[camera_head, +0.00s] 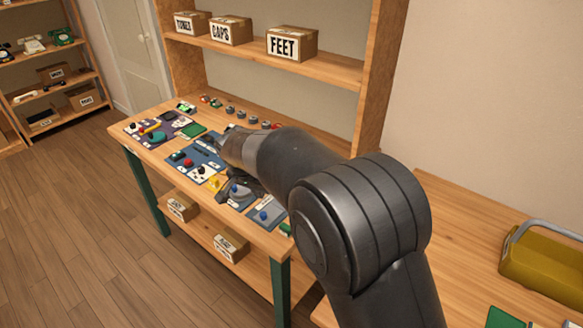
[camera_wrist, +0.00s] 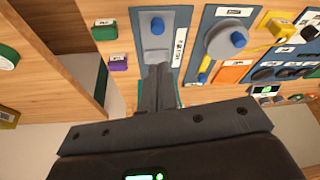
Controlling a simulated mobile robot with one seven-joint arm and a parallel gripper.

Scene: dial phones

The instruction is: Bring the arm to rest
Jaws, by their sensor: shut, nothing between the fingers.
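My arm reaches from the lower right across the workbench (camera_head: 155,152) in the head view. My gripper (camera_wrist: 158,72) shows in the wrist view with its two fingers together and nothing between them. The fingertips are over the lower edge of a blue-grey mat (camera_wrist: 143,22) that bears a grey part with a blue knob. In the head view the arm hides much of the gripper, and its dark part shows near the bench's front edge.
Mats with small coloured parts cover the bench. A yellow toolbox (camera_head: 545,262) stands on the right-hand table. Shelves with phones (camera_head: 62,37) are at the far left. Open floor (camera_head: 80,220) lies at the left.

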